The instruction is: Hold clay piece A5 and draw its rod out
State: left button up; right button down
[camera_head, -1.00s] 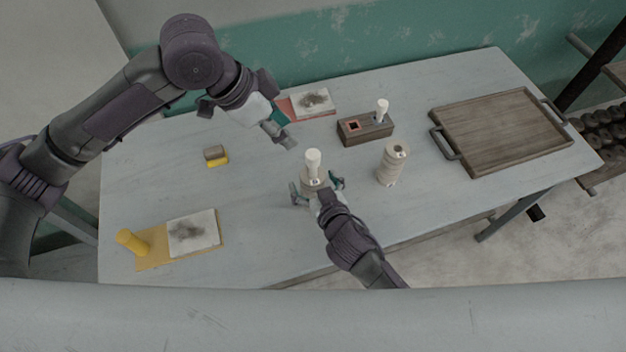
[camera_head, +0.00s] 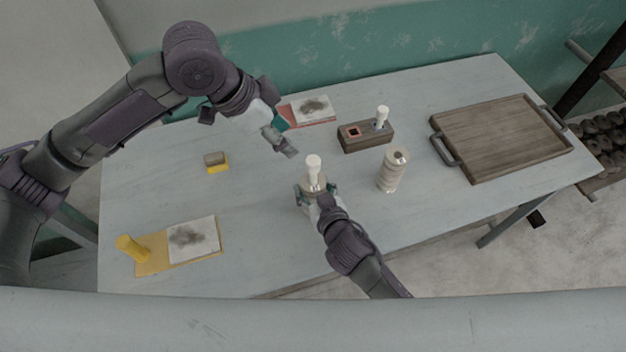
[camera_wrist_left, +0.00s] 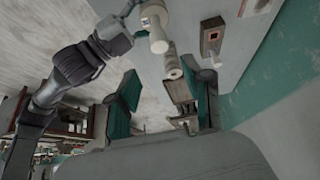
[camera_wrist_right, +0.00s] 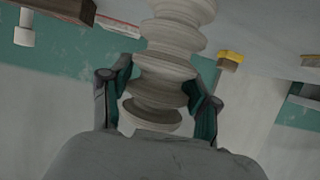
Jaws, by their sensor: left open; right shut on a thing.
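Clay piece A5, as I take it, is the pale ribbed piece (camera_wrist_right: 165,75) between my right gripper's fingers; its label is not readable here. In the head view its white rod (camera_head: 313,165) stands upright out of its top. My right gripper (camera_head: 317,200) is shut on the clay piece low on its body; in the right wrist view a finger presses each side. My left gripper (camera_head: 284,145) is open and empty, above the table, up and left of the rod. In the left wrist view the rod's round end (camera_wrist_left: 159,46) shows beyond the open fingers.
Another ribbed clay piece (camera_head: 391,172) stands right of the held one. Behind are a dark wooden block (camera_head: 362,139) with a white-topped rod and a red-edged board (camera_head: 318,123). A wooden tray (camera_head: 478,171) lies right. A yellow-edged board (camera_head: 150,262) and small block (camera_head: 214,158) lie left.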

aim_at(312, 160)
pick_arm(q)
jog(key=shift+o, duration=0.4)
jog(key=shift+w+d, duration=0.15)
jog(key=shift+d, duration=0.25)
jog(key=d+y, duration=0.1)
jog(key=d+g+y, duration=0.1)
jog(key=w+d+y, duration=0.1)
jog(key=shift+d+f+n+g, duration=0.2)
jog(key=shift+f+n+g, duration=0.1)
jog(key=shift+n, duration=0.1)
jog(key=shift+w+d+r+y, duration=0.2)
jog(key=shift+d+y, duration=0.3)
jog(key=shift+y, duration=0.5)
jog(key=shift+f+n, duration=0.3)
jog(key=shift+f, duration=0.2)
notch_tip(312, 160, down, 11)
jog(key=shift+r, duration=0.1)
grip_shut()
